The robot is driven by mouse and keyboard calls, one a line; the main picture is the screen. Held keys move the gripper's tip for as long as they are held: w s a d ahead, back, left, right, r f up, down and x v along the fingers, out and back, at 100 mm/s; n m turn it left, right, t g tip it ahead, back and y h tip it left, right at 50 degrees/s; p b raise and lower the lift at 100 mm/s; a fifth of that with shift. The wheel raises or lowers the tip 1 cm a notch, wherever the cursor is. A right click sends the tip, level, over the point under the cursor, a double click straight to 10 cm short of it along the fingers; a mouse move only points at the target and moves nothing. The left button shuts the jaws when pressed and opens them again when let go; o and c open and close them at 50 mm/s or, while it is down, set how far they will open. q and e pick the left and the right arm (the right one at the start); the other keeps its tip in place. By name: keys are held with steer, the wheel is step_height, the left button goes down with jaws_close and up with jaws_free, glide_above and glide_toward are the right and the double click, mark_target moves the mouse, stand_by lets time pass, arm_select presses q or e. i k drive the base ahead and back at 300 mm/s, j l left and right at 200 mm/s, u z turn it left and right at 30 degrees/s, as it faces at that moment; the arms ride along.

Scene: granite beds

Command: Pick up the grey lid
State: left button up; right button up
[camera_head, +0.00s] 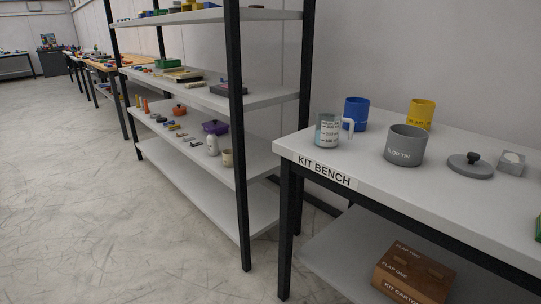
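The grey lid (470,165) lies flat on the white kit bench (390,175) at the right of the head view. It is a round disc with a dark knob on top. The open grey slop tin (405,146) stands just left of it, apart from it. A small grey block (511,163) sits close to its right. Neither of my grippers shows in this view.
A clear measuring jug (328,131), a blue tin (356,112) and a yellow tin (420,113) stand on the bench. A cardboard kit carton (412,274) is on its lower shelf. A loaded shelf rack (240,125) stands left. The floor (100,220) at left is clear.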

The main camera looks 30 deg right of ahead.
mark_target(471, 166)
steer(key=z, duration=2.1)
